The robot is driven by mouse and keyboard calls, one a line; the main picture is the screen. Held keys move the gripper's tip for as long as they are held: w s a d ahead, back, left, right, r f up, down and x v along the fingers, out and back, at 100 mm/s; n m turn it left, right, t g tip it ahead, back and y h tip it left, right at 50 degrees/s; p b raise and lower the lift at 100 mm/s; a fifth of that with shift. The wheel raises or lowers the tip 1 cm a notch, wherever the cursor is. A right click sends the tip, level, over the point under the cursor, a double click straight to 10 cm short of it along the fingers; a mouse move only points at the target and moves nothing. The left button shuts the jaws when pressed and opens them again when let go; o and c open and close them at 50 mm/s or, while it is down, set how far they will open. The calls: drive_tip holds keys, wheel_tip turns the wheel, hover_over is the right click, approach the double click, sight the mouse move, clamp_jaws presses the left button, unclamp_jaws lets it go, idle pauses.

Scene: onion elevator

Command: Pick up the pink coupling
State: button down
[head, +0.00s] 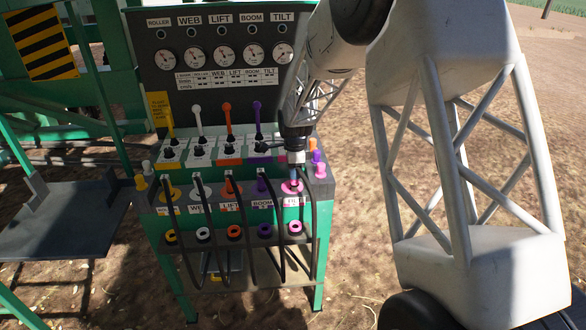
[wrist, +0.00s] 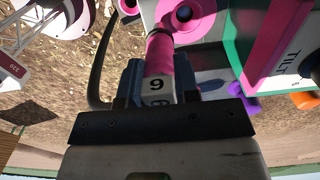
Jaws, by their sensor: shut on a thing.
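The pink coupling (wrist: 160,52) is a pink sleeve with a pale block carrying a black numeral. In the wrist view it lies between the two dark fingers of my gripper (wrist: 160,82), which is shut on it. Its far end meets a pink ring (wrist: 187,16) with a dark centre; I cannot tell whether it is still seated there. In the head view my gripper (head: 294,162) points down over the right end of the console's top row, above the pink fitting (head: 292,187). The coupling is mostly hidden there.
The green console carries a shelf (head: 210,280) and a lower row of coloured ring ports, with a pink one (head: 295,227) at the right. Black hoses hang in front. Purple and orange plugs (head: 318,162) stand close to the right of my gripper. Coloured levers (head: 228,120) rise behind.

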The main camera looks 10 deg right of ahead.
sight(296, 191)
drive_tip(key=s+d+r, duration=0.1)
drive_tip(key=s, duration=1.1)
drive_tip(key=shift+s, duration=0.2)
drive_tip(key=shift+d, duration=0.1)
idle(1.2)
drive_tip(key=shift+w+a+f, duration=0.25)
drive_tip(key=shift+w+f, duration=0.6)
drive_tip(key=shift+w, duration=0.25)
drive_tip(key=shift+w+a+f, duration=0.25)
drive_tip(key=shift+w+f, duration=0.6)
drive_tip(key=shift+w, duration=0.25)
drive_tip(key=shift+w+a+f, duration=0.25)
drive_tip(key=shift+w+f, duration=0.6)
drive_tip(key=shift+w, duration=0.25)
drive_tip(key=shift+f, duration=0.2)
drive_tip(key=shift+f, duration=2.9)
drive_tip(key=shift+f, duration=0.6)
